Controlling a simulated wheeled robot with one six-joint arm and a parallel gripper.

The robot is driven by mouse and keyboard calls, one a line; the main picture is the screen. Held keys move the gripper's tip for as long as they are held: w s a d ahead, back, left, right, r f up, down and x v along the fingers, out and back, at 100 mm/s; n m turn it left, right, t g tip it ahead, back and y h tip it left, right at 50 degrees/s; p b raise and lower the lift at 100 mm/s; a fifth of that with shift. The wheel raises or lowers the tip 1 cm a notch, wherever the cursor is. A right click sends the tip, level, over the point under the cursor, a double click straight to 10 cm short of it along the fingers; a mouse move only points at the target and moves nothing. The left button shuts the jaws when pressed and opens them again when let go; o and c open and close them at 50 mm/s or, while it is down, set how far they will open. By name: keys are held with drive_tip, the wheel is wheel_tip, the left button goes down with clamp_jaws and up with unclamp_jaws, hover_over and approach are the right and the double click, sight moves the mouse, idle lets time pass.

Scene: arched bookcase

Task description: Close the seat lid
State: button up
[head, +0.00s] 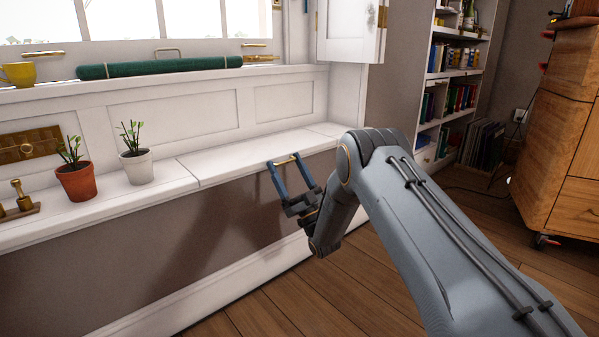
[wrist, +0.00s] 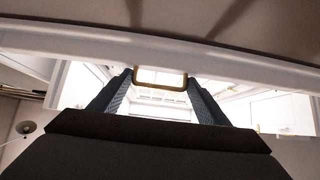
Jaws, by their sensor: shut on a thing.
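The white seat lid (head: 238,163) is a panel in the window seat, with a seam at its left end and another towards the right. It looks level with the neighbouring seat top; I cannot tell whether a small gap remains under it. A brass handle (head: 286,161) is at its front edge. My gripper (head: 284,163) is shut on this handle, with one blue finger on each side. In the wrist view, the brass handle (wrist: 161,87) shows between the fingertips of my gripper (wrist: 160,80), beside the white seat edge.
A terracotta pot (head: 76,182) and a white pot (head: 137,167), both with plants, stand on the seat left of the lid. A green roll (head: 160,67) and a yellow mug (head: 18,75) are on the sill. A wooden cabinet (head: 562,130) stands right; the floor between is open.

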drive_tip(key=shift+w+a+f+h, duration=0.1)
drive_tip(key=shift+w+f+h, duration=0.05)
drive_tip(key=shift+f, duration=0.25)
drive_tip(key=shift+w+a+f+h, duration=0.1)
drive_tip(key=shift+w+f+h, duration=0.05)
drive_tip(key=shift+f, duration=0.25)
drive_tip(key=shift+s+f+m, duration=0.2)
drive_tip(key=shift+m, duration=0.1)
drive_tip(key=o, duration=1.3)
drive_tip(key=shift+f, duration=0.1)
drive_tip(key=shift+c, duration=0.2)
drive_tip(key=shift+a, duration=0.1)
drive_tip(key=p+v, duration=0.7)
drive_tip(key=p, duration=0.4)
drive_tip(key=shift+s+d+p, duration=0.15)
drive_tip(key=shift+d+p, duration=0.25)
drive_tip(key=shift+d, duration=0.1)
